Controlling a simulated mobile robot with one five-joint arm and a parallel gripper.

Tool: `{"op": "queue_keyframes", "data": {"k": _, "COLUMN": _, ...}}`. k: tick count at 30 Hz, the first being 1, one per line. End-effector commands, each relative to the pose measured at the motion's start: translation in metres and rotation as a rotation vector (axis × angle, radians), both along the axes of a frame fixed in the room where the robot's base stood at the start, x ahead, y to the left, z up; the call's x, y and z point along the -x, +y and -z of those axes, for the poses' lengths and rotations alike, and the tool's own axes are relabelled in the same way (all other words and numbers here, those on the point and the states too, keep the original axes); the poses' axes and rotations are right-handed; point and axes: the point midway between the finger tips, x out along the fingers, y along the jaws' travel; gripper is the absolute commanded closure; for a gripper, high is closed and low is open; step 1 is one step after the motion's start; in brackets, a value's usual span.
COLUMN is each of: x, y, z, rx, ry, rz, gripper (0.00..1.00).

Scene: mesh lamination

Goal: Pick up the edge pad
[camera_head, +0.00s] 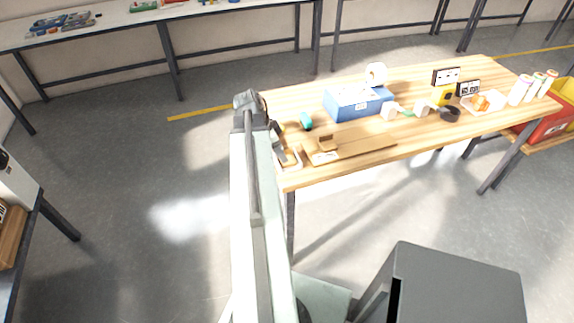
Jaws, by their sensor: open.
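A small brown block (326,143) lies on a flat brown board (365,141) near the front left of the wooden table (410,133); it may be the edge pad, but I cannot tell for sure. A small teal piece (305,121) lies behind it, left of the blue box. My pale arm rises from the bottom of the view to a dark joint beside the table's left end. My gripper's fingers do not show; the arm seems to hide them.
A blue box (352,103), white rolls (390,110), a black ring (450,113) and a clear tray (484,102) stand on the table. A tool tray (287,157) sits at its left corner. Open floor lies left. A long bench (110,22) runs behind.

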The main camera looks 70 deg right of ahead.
Motion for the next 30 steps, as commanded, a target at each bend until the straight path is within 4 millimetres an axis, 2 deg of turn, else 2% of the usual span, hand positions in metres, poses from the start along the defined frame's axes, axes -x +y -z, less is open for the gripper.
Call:
{"op": "queue_keyframes", "data": {"k": 3, "x": 0.007, "y": -0.007, "z": 0.024, "rx": 0.000, "ry": 0.000, "rz": 0.001, "gripper": 0.49}}
{"op": "queue_keyframes", "data": {"k": 7, "x": 0.014, "y": -0.012, "z": 0.044, "rx": -0.001, "ry": 0.001, "rz": 0.000, "gripper": 0.49}}
{"op": "queue_keyframes", "data": {"k": 14, "x": 0.016, "y": -0.013, "z": 0.042, "rx": -0.001, "ry": 0.000, "rz": -0.002, "gripper": 0.49}}
{"op": "queue_keyframes", "data": {"k": 15, "x": 0.016, "y": -0.013, "z": 0.041, "rx": -0.001, "ry": 0.000, "rz": -0.002, "gripper": 0.52}}
{"op": "queue_keyframes", "data": {"k": 19, "x": 0.015, "y": -0.013, "z": 0.041, "rx": -0.001, "ry": 0.000, "rz": -0.002, "gripper": 0.88}}
{"op": "queue_keyframes", "data": {"k": 21, "x": 0.015, "y": -0.013, "z": 0.041, "rx": -0.001, "ry": 0.000, "rz": -0.002, "gripper": 1.00}}
{"op": "queue_keyframes", "data": {"k": 26, "x": 0.015, "y": -0.013, "z": 0.041, "rx": -0.001, "ry": 0.001, "rz": -0.003, "gripper": 1.00}}
{"op": "queue_keyframes", "data": {"k": 30, "x": 0.015, "y": -0.013, "z": 0.033, "rx": -0.001, "ry": 0.001, "rz": -0.003, "gripper": 1.00}}
